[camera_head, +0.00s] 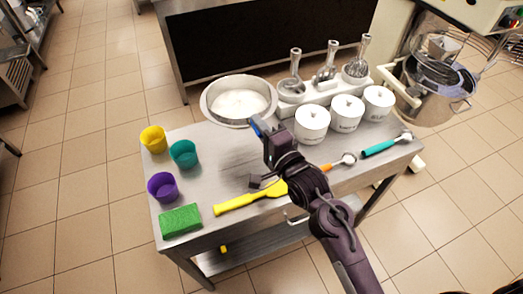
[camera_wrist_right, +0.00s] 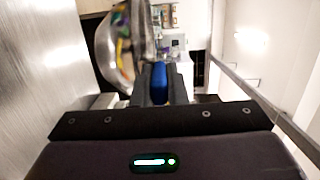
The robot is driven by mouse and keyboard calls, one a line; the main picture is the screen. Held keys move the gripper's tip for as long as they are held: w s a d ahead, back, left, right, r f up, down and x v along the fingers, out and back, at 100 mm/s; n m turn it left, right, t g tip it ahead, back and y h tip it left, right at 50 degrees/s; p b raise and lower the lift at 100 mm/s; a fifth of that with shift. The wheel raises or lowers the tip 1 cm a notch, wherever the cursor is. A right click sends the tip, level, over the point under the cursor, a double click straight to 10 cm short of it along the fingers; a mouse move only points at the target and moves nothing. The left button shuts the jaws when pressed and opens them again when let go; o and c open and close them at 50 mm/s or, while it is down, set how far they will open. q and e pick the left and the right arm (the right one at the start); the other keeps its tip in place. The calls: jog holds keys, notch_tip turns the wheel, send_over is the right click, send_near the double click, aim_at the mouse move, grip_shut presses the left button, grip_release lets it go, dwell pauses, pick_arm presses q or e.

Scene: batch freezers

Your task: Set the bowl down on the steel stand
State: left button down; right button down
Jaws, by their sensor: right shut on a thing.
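The steel bowl (camera_head: 210,96), with white content inside, is at the far edge of the steel stand (camera_head: 221,154) and partly overhangs that edge in the head view. My left gripper is not in view.
Yellow (camera_head: 153,139), teal (camera_head: 184,153) and purple (camera_head: 162,186) cups and a green sponge (camera_head: 180,220) line the stand's left side. White canisters (camera_head: 347,112) and a utensil holder (camera_head: 291,93) stand right of the bowl. A yellow spatula (camera_head: 240,200) lies in front.

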notch_tip(320, 180, down, 10)
jog(key=shift+f, duration=0.2)
dwell(0.4)
jog(key=c, duration=1.9)
grip_release()
jog(key=shift+f, duration=0.3)
jog(key=o, duration=0.4)
jog(key=shift+o, duration=0.2)
jog(key=shift+r, duration=0.1)
